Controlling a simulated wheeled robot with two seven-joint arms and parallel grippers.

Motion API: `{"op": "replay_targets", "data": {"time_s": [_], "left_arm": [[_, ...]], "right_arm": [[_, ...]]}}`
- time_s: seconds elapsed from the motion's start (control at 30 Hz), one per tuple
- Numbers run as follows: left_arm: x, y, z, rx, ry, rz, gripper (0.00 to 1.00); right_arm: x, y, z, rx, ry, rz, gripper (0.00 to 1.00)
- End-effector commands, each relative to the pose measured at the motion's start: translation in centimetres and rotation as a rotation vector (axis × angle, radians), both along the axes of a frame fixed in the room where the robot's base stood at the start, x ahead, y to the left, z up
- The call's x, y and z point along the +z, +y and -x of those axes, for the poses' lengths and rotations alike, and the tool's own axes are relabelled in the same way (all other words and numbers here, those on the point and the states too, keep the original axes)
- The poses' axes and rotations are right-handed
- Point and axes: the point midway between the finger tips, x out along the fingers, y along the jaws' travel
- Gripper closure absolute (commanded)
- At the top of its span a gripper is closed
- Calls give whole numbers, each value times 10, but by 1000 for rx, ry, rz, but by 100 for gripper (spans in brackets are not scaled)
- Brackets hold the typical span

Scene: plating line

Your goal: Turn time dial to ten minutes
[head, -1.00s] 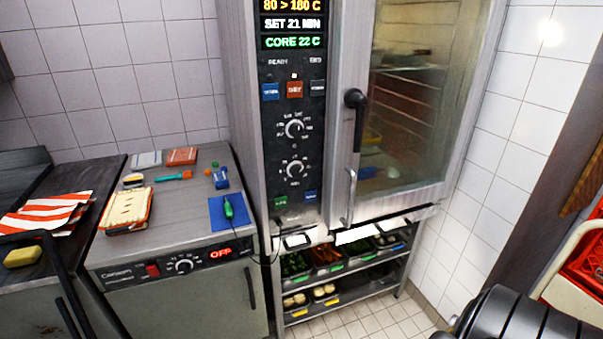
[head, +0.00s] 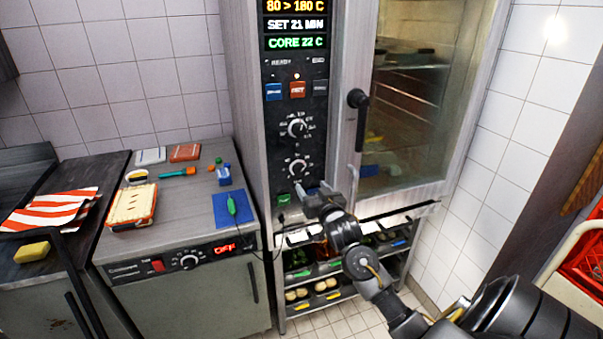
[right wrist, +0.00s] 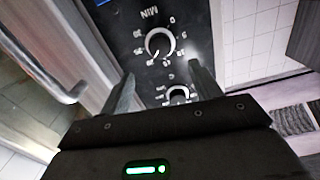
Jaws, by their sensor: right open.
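The oven's lower dial (head: 298,168) sits on the black control panel. In the right wrist view this dial (right wrist: 160,43) has numbers around it and an upside-down MIN label. The upper dial (head: 296,127) is above it in the head view and shows partly between the fingers in the wrist view (right wrist: 178,93). The display (head: 296,24) reads SET 21 MIN. My right gripper (head: 312,191) is open and empty, just below the lower dial in the head view. In the wrist view its fingertips (right wrist: 162,74) point at the panel, apart from the dial. My left gripper is out of view.
The oven door (head: 425,110) with its black handle (head: 358,98) is right of the panel. A rack (head: 330,294) with food pans stands below the oven. The left counter (head: 185,225) holds a blue mat (head: 222,216) with a green-handled probe.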

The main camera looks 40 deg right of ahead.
Motion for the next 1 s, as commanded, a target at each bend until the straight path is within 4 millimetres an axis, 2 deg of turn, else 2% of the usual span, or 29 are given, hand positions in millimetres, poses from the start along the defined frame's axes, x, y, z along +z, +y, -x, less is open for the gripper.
{"op": "replay_targets", "data": {"time_s": [0.3,0.5,0.7,1.0], "left_arm": [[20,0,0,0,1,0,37],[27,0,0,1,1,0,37],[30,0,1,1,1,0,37],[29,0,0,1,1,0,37]], "right_arm": [[3,-19,-54,-1,3,1,37],[2,-28,-82,-1,2,0,37],[0,-33,-94,0,2,0,37],[0,-33,-95,0,2,2,38]]}}
